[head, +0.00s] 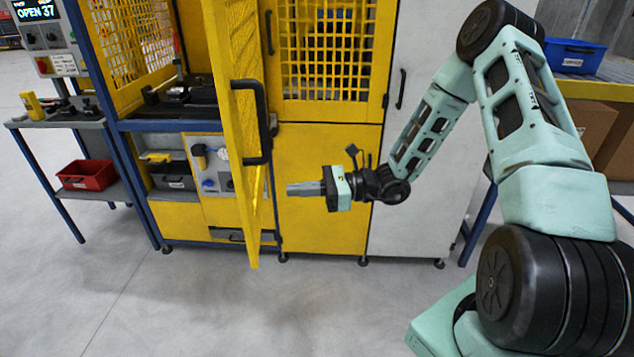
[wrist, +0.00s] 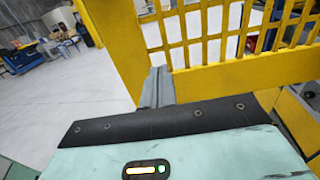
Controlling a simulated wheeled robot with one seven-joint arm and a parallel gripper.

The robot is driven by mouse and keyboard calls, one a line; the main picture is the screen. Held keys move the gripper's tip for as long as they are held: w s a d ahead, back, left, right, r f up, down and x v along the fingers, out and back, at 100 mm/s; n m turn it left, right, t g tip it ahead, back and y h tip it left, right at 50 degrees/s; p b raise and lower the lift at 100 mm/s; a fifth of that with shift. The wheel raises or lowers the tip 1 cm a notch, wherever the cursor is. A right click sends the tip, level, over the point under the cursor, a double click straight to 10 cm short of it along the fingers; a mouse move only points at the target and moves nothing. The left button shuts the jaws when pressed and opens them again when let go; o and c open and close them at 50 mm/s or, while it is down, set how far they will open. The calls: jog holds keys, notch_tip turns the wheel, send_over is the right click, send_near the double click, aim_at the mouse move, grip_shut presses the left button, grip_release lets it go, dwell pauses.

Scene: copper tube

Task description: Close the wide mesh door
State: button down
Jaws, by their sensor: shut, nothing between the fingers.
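The open mesh door (head: 240,110) is yellow and stands swung out from the machine, almost edge-on in the head view. A black bar handle (head: 265,125) is on its right-hand face. In the wrist view its yellow frame and mesh (wrist: 220,76) fill the upper right. My gripper (head: 290,189) is shut and empty, just right of the door's lower part and below the handle. Its grey fingers also show in the wrist view (wrist: 157,88), overlapping the frame's lower left corner. I cannot tell whether they touch the door.
Another yellow mesh door (head: 325,108) is shut on the right, beside a grey cabinet (head: 425,130). The opened bay shows a dark shelf (head: 185,108). A side table (head: 60,125) with a red bin (head: 86,176) stands left. The floor (head: 190,300) in front is clear.

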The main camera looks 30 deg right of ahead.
aim_at(253, 192)
jog(key=p+x, duration=0.2)
jog(key=x, duration=0.4)
jog(key=shift+r, duration=0.15)
jog(key=shift+w+a, duration=0.25)
jog(key=shift+a, duration=0.15)
